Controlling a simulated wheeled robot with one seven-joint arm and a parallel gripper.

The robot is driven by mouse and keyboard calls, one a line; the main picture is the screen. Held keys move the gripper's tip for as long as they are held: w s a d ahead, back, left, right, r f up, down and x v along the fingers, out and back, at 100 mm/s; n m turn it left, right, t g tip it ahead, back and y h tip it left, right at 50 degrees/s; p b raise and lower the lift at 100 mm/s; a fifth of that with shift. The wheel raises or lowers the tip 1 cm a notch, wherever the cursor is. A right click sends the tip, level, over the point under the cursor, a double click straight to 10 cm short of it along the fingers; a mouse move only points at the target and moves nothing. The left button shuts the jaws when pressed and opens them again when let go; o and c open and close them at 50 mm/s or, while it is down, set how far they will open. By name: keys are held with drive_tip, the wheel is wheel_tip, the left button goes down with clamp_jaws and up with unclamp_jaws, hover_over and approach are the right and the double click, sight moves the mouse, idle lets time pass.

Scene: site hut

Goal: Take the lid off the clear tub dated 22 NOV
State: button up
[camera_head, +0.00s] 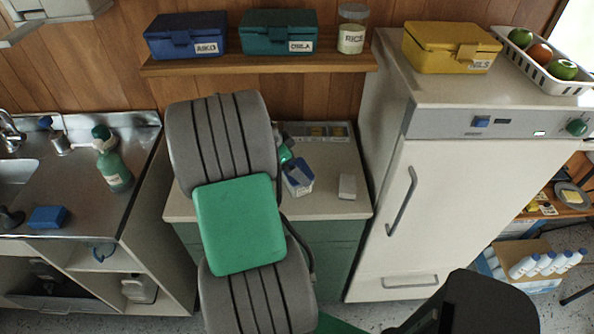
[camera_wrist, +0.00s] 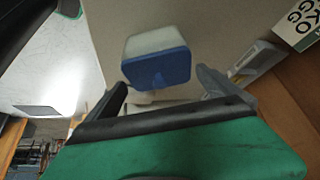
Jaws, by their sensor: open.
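A small tub with a blue lid (camera_head: 299,186) and pale, see-through-looking sides stands on the counter behind my arm. In the wrist view the blue lid (camera_wrist: 158,69) faces me, with the pale tub body (camera_wrist: 154,40) beyond it. No date can be read on it in either view. My gripper (camera_wrist: 164,92) is open and empty, its two dark fingers apart, just short of the lid with one toward each side. I cannot tell that either finger touches it. In the head view my arm hides most of my gripper.
A small white block (camera_head: 347,187) lies right of the tub on the counter (camera_head: 340,211). The white fridge (camera_head: 440,220) stands close on the right. Above, a shelf (camera_head: 260,66) holds a blue box (camera_head: 186,36), a teal box (camera_head: 279,33) and a rice jar (camera_head: 352,30).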

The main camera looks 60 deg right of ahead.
drive_tip(key=c, duration=1.1)
drive_tip(key=shift+r, duration=0.1)
